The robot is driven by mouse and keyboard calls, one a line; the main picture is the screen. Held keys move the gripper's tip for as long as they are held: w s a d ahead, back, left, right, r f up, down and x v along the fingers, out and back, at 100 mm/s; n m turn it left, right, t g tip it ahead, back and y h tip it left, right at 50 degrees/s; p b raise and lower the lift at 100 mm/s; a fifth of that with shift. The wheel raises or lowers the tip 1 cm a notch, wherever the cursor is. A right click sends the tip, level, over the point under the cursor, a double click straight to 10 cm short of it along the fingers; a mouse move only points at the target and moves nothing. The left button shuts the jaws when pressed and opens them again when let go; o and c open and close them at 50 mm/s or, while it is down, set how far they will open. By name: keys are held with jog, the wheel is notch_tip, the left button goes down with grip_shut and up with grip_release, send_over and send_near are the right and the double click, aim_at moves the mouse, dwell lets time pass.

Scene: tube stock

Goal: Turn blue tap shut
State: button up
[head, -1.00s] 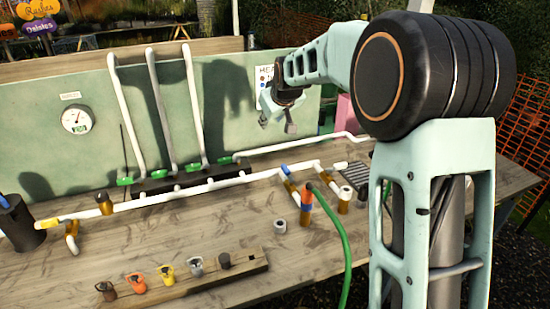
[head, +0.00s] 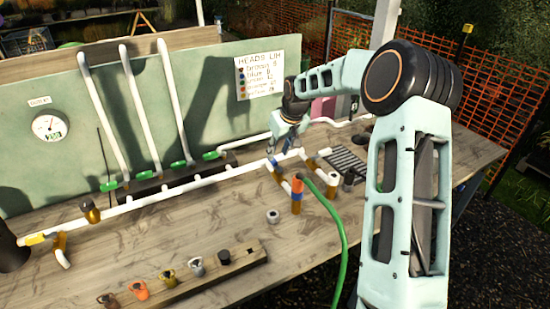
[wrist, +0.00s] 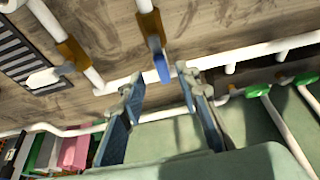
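The blue tap (head: 280,157) has a blue handle on a brass body on the white pipe, near the middle of the bench. In the wrist view the blue handle (wrist: 162,69) sits just ahead of the fingertips, roughly between them. My gripper (head: 285,143) is low over the pipe beside this tap and partly covers it in the head view. In the wrist view my gripper (wrist: 157,86) is open, with nothing between its fingers. I cannot tell whether a finger touches the handle.
A white-handled tap (wrist: 42,77) is beside the blue one. Green taps (head: 178,164) line the pipe on the left. A wooden rack (head: 190,279) with several fittings lies in front. A grate (head: 346,160) is at right.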

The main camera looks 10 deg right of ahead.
aim_at(275, 161)
jog(key=shift+p+x, duration=0.3)
jog(key=shift+x, duration=2.25)
jog(key=shift+c, duration=0.5)
grip_shut()
